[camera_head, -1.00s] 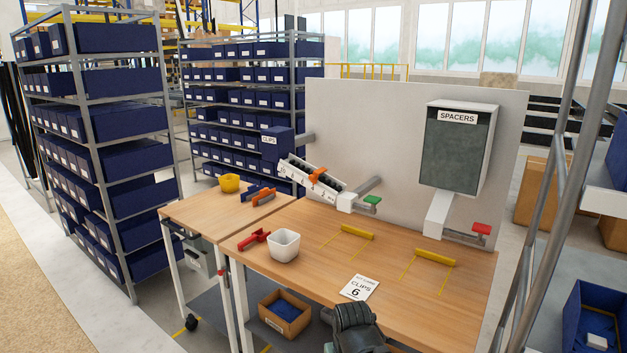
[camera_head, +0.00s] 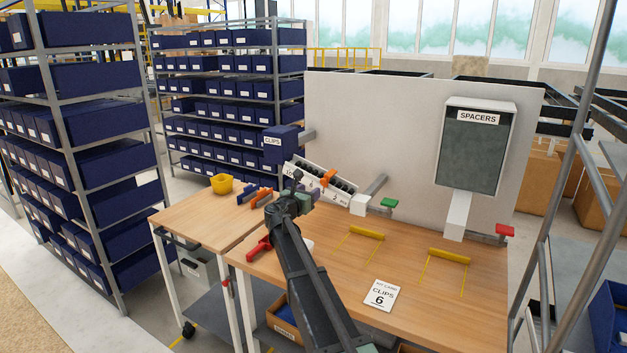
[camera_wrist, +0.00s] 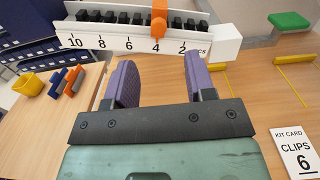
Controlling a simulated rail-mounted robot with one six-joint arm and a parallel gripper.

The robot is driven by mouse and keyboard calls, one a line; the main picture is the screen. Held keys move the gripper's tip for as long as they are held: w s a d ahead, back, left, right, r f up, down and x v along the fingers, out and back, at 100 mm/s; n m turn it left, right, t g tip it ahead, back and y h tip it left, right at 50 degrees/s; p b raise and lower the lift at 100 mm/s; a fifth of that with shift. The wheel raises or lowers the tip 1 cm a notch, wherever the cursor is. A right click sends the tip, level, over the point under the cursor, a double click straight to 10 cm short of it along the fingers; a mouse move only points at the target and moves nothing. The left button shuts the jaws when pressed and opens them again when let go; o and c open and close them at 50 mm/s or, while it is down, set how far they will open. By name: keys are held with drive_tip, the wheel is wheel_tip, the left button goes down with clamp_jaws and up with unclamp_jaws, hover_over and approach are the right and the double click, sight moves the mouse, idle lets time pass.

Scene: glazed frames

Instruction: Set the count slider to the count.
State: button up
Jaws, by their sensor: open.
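The count slider is an orange tab (camera_wrist: 158,20) on a white dispenser rail (camera_head: 352,199) marked 10, 8, 6, 4, 2 from left to right. In the wrist view its lower tip is at about the 4. In the head view the orange tab (camera_head: 328,178) shows just right of my gripper (camera_head: 299,186). My gripper (camera_wrist: 158,78) is open and empty, its two purple fingers pointing at the rail, with the tab ahead between them and apart from them. The kit card (camera_head: 380,295) lies on the bench and reads CLIPS 6; it also shows in the wrist view (camera_wrist: 298,155).
A CLIPS bin (camera_head: 281,144) feeds the rail from the left. A green lever (camera_head: 389,203) sits at its right end. A SPACERS dispenser (camera_head: 474,145) with a red lever (camera_head: 504,230) hangs further right. A red tool (camera_head: 258,249) is beside my arm.

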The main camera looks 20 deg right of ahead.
sight(322, 181)
drive_tip(key=x, duration=1)
drive_tip(key=shift+w+d+f, duration=0.1)
drive_tip(key=shift+w+d, duration=0.1)
drive_tip(key=shift+w, duration=0.2)
drive_tip(key=shift+c, duration=0.2)
